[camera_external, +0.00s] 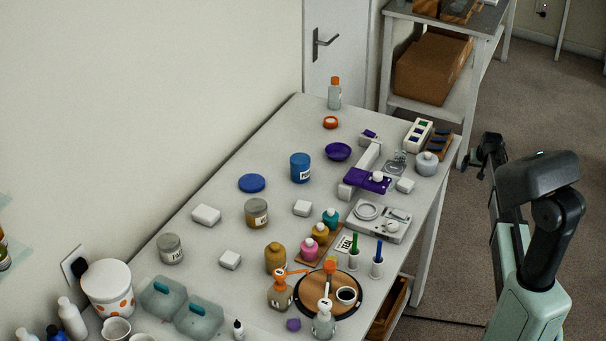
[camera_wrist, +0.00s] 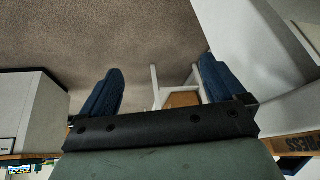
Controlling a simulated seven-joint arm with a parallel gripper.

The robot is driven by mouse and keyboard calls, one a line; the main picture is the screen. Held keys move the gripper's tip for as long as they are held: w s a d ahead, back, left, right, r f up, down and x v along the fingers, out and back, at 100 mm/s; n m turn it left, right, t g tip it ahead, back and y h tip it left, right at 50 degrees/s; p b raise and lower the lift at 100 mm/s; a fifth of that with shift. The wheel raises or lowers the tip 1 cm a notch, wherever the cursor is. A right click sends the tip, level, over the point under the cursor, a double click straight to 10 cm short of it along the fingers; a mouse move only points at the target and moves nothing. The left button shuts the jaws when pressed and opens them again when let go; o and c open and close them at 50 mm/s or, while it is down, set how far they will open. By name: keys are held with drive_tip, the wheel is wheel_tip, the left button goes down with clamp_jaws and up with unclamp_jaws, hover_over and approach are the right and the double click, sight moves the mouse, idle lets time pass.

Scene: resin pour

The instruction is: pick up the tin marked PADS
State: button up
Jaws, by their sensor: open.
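Three labelled tins stand upright on the table in the external view. A blue tin (camera_external: 300,168) is toward the back, its label seeming to begin with P. A tan tin with a grey lid (camera_external: 257,213) is nearer, its label too small to read surely. A grey tin (camera_external: 171,249) stands at the left, its label seeming to begin with F. I cannot tell for certain which is marked PADS. My gripper (camera_external: 481,160) is off the table's right side, well apart from the tins. In the wrist view its two blue fingers (camera_wrist: 160,68) are spread with nothing between them.
Near the tins are a blue disc (camera_external: 252,183), a purple bowl (camera_external: 338,152) and white blocks (camera_external: 206,215). A purple-and-white stand (camera_external: 367,181) and a white scale-like device (camera_external: 378,221) lie between the tins and my arm. Bottles crowd the front around a round wooden board (camera_external: 345,310).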

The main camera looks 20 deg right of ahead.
drive_tip(key=w+d+r+t, duration=0.1)
drive_tip(key=w+d+r, duration=0.1)
drive_tip(key=r, duration=0.3)
drive_tip(key=w+d+r, duration=0.2)
drive_tip(key=r, duration=0.4)
drive_tip(key=w+a+r+n+t, duration=0.1)
drive_tip(key=w+a+r, duration=0.3)
drive_tip(key=a+r, duration=0.1)
drive_tip(key=w+a+r+n+g+y, duration=0.1)
drive_tip(key=w+a+n, duration=0.15)
drive_tip(key=a, duration=1.25)
drive_tip(key=w+a+r+n+y, duration=0.1)
drive_tip(key=w+a+n+y, duration=0.15)
drive_tip(key=a, duration=1.15)
drive_tip(key=w+a+r+n+g, duration=0.15)
drive_tip(key=a+n, duration=0.25)
drive_tip(key=a, duration=1.1)
wheel_tip(320, 180, up, 3)
drive_tip(key=n+g+y, duration=0.3)
drive_tip(key=n+g, duration=0.2)
drive_tip(key=n, duration=0.8)
hover_over(169, 241)
drive_tip(key=d, duration=0.4)
drive_tip(key=shift+t, duration=0.25)
drive_tip(key=x, duration=1.3)
drive_tip(key=shift+d+f, duration=0.1)
